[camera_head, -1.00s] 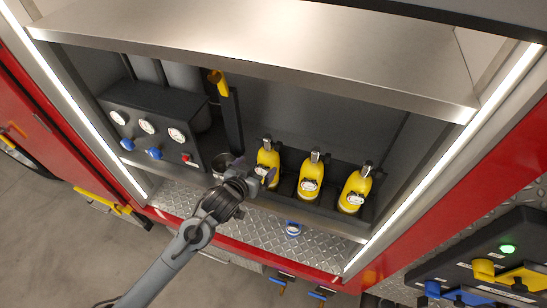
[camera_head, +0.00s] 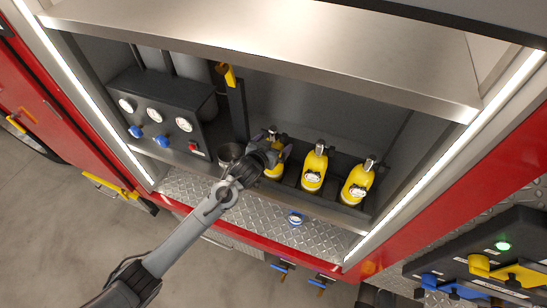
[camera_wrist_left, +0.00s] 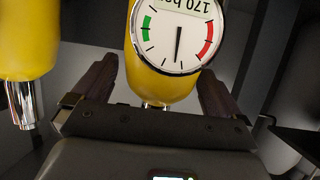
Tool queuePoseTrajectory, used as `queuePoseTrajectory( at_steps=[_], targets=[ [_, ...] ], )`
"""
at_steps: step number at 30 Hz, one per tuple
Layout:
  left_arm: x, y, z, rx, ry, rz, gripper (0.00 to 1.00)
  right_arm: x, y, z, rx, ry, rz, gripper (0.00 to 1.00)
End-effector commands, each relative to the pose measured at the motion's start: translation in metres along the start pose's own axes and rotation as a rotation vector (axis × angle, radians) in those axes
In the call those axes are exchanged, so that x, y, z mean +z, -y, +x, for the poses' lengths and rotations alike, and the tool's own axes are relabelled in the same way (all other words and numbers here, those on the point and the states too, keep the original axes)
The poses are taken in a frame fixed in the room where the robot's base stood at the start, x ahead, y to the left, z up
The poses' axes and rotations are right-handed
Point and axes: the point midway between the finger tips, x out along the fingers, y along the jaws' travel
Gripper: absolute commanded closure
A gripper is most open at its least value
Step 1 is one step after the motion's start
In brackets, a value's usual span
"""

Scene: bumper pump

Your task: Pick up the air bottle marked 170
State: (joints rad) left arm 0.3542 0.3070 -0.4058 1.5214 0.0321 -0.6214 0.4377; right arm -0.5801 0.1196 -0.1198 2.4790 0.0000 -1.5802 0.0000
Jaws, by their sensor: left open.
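Three yellow air bottles with silver necks stand in a row in a dark rack. The leftmost bottle (camera_head: 274,172) is partly hidden by my left gripper (camera_head: 277,144). In the left wrist view, the bottle (camera_wrist_left: 158,84) ahead carries a round gauge (camera_wrist_left: 178,32) whose upside-down label reads 170 bar. The fingers of my left gripper are open, one to each side of this bottle; I cannot tell whether they touch it. The middle bottle (camera_head: 315,168) and the right bottle (camera_head: 357,182) stand apart from the gripper. My right gripper is not in view.
A dark panel with gauges and blue knobs (camera_head: 160,115) stands left of the bottles. A metal cup (camera_head: 229,152) is close to my left wrist. A steel shelf (camera_head: 270,45) hangs above. Diamond plate (camera_head: 255,212) with a blue-capped fitting (camera_head: 296,218) lies in front.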

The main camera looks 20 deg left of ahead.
Motion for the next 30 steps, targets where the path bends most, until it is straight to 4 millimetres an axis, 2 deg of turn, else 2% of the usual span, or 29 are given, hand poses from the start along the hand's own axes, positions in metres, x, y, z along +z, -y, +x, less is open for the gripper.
queuePoseTrajectory(
  at_steps=[6,15,17,30],
  targets=[
    [-0.001,0.000,0.018,0.000,-0.001,-0.001,0.00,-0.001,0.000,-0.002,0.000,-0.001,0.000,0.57],
    [0.000,0.000,0.020,0.000,0.000,-0.001,0.00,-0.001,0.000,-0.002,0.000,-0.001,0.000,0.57],
    [0.000,0.000,0.020,0.000,0.000,-0.001,0.08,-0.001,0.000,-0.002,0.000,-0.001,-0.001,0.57],
    [0.000,0.001,0.020,-0.001,0.000,-0.001,0.75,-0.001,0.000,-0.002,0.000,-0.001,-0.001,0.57]
  ],
)
